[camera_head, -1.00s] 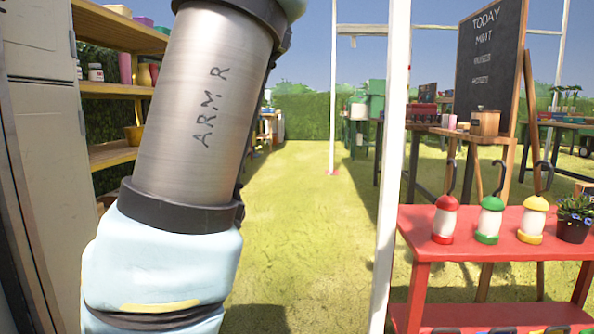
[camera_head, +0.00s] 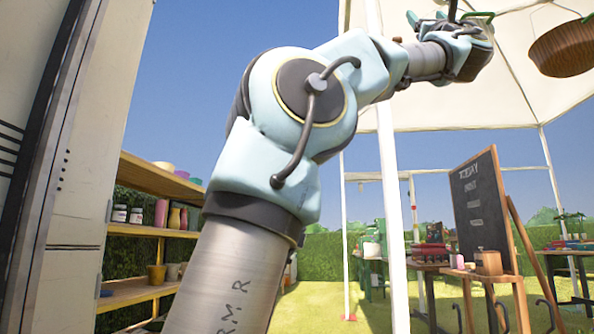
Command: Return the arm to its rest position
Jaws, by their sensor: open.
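My arm rises from the bottom of the view, bends at a pale blue elbow joint, and reaches to the upper right. My gripper (camera_head: 450,18) is at its end near the top edge, high in front of the white canopy. It is small, seen at an angle and partly cut off by the frame edge. It is open, and I see nothing held in it.
A wooden shelf (camera_head: 150,176) with jars and pots stands at left beside a pale cabinet (camera_head: 85,190). A white post (camera_head: 390,220) rises behind my forearm. A hanging basket (camera_head: 566,48) is at upper right; a chalkboard (camera_head: 482,205) and tables stand below. Grass lies between.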

